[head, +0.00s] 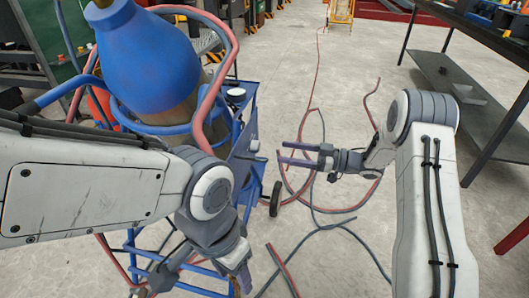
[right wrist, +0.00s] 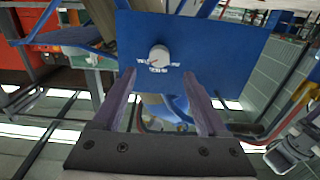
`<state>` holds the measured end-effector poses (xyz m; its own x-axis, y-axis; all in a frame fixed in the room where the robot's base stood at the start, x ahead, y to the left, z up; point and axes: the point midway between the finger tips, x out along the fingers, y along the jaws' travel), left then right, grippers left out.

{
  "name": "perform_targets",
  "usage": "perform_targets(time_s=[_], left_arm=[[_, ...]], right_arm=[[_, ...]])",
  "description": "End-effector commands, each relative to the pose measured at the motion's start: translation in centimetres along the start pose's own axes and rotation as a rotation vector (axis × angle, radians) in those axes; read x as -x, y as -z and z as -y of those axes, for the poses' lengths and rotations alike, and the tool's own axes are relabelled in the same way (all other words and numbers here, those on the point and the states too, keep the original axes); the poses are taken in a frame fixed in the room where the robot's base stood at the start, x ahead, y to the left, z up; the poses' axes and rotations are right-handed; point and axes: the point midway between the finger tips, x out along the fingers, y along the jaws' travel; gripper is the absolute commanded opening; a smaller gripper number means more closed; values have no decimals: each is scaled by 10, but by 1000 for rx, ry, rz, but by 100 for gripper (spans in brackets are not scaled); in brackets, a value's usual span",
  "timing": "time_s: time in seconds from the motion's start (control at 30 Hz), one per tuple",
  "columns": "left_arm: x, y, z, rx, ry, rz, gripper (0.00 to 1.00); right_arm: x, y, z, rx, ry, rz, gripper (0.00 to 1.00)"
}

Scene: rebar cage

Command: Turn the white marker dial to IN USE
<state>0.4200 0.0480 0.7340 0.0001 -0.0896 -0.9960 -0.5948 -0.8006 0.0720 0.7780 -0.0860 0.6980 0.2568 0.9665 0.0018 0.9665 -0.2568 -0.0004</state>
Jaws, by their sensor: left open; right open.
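The white marker dial (right wrist: 159,54) is a round knob on a blue plate (right wrist: 222,45) in the right wrist view. Small white lettering sits around its lower side, too small to read, so I cannot tell its setting. My right gripper (right wrist: 158,86) is open and empty, its two purple fingers pointing at the plate just below the dial, apart from it. In the head view my right gripper (head: 285,153) faces left toward the blue cart (head: 246,128). My left gripper (head: 238,276) is low at the bottom of the head view, open, partly hidden by its own wrist.
A blue gas cylinder (head: 140,50) stands on the cart, with red and blue hoses (head: 222,75) around it. More hoses (head: 318,222) lie loosely on the concrete floor near the cart's wheel (head: 275,199). A dark workbench (head: 490,50) stands right.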

Motion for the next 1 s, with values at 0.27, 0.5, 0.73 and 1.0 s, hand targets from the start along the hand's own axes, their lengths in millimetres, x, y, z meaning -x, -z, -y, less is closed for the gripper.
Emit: perform_targets(time_s=[0.27,0.5,0.73,1.0], left_arm=[[-11,-1,1,0,0,0,52],[-14,-1,1,0,0,0,52],[-14,-1,1,0,0,0,52],[-14,-1,1,0,0,0,52]], right_arm=[[-54,-2,1,1,3,1,76],[-75,-1,0,1,-2,2,76],[-77,0,0,1,-2,2,76],[-77,0,0,0,-2,2,0]])
